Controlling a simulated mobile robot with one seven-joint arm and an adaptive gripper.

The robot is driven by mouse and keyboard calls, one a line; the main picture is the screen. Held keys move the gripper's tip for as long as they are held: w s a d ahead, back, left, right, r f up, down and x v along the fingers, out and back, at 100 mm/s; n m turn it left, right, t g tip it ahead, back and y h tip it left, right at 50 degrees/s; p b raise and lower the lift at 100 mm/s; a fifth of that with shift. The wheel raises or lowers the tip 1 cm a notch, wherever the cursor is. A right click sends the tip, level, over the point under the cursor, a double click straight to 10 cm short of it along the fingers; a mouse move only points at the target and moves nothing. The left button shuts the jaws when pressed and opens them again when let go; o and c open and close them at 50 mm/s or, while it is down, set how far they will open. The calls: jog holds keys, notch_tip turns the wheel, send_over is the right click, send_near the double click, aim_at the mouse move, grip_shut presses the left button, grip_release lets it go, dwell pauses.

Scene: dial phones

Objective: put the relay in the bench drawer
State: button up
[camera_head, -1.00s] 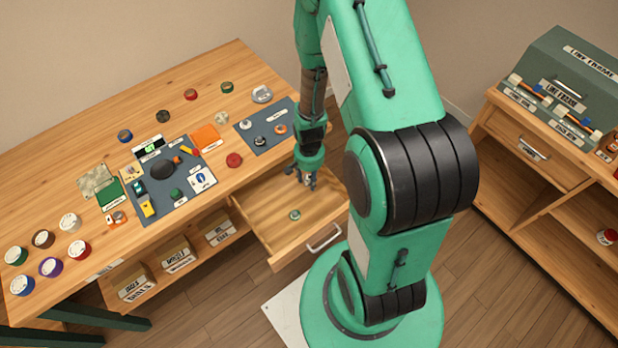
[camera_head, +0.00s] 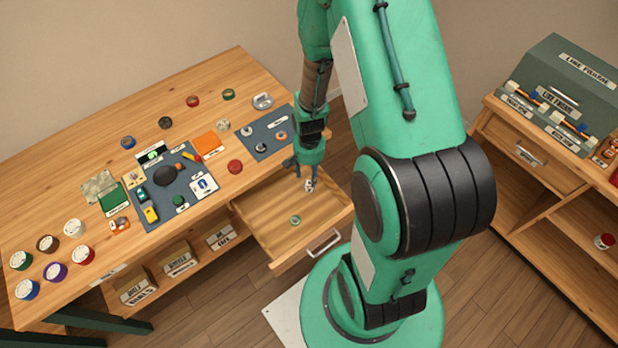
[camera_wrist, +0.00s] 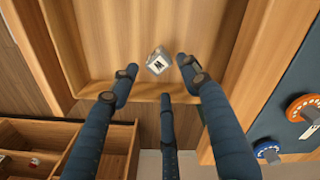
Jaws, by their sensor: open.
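The relay, a small grey-white block with a dark mark, shows in the wrist view (camera_wrist: 157,62) over the drawer's wooden floor, just beyond my fingertips. In the head view the relay (camera_head: 309,185) shows as a pale piece below my gripper (camera_head: 302,175). My gripper is open, with its dark fingers spread around empty space in the wrist view (camera_wrist: 158,80); the relay appears apart from them. I cannot tell for sure whether the relay rests fully on the floor. The bench drawer (camera_head: 270,242) is pulled out, and my gripper is over its back part.
A green ring-shaped piece (camera_head: 295,220) lies in the drawer. The bench top (camera_head: 90,155) carries a blue-grey mat (camera_head: 165,215), several spools and small parts. Labelled boxes (camera_head: 178,262) stand on the shelf below. A cabinet (camera_head: 520,175) stands at the right.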

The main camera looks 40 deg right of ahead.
jog(key=shift+r+p, duration=0.45)
jog(key=shift+r, duration=1.95)
notch_tip(320, 180, up, 11)
jog(key=n+t, duration=0.1)
jog(key=n, duration=0.1)
send_over(309, 182)
jog(key=w+a, duration=0.2)
jog(key=a, duration=0.1)
jog(key=a+r+n+t, duration=0.1)
jog(key=a+r, duration=0.1)
jog(key=r, duration=0.4)
jog(key=a+r+n, duration=0.1)
jog(key=a+r, duration=0.2)
jog(key=r, duration=0.4)
jog(key=s+a+r+n+t, duration=0.1)
jog(key=s+a+r+n, duration=0.1)
jog(key=s+a+r, duration=0.2)
jog(key=s+a+r+n+t, duration=0.2)
jog(key=s+a+r, duration=0.3)
jog(key=s+r, duration=0.6)
notch_tip(309, 182, up, 5)
jog(key=shift+s+n+t, duration=0.3)
jog(key=shift+n, duration=0.2)
jog(key=shift+c, duration=0.2)
